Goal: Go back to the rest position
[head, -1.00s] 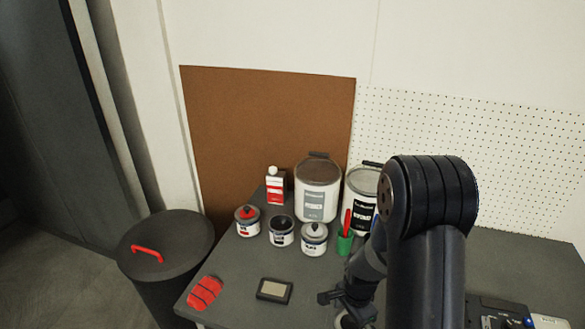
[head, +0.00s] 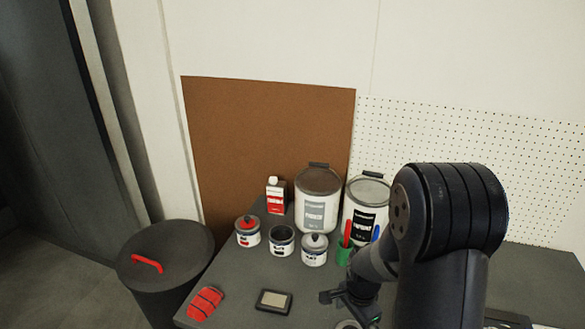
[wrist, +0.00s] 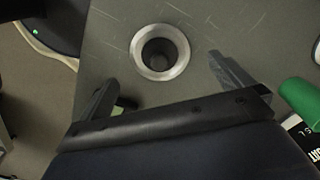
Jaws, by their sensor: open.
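My gripper (head: 336,296) is above the dark grey table near its front, partly hidden by my arm in the head view. In the wrist view my gripper (wrist: 163,70) has its two fingers wide apart with nothing held between them. A round metal-rimmed piece with a dark centre (wrist: 160,52) sits on the table beyond the fingertips. Its edge also shows below the gripper in the head view (head: 348,324).
A green cup (head: 344,254), small cans (head: 314,257), large cans (head: 317,212) and a red-white bottle (head: 276,202) stand at the back. A black-framed pad (head: 273,302) and a red item (head: 205,304) lie at front left. A dark bin (head: 185,235) stands left of the table.

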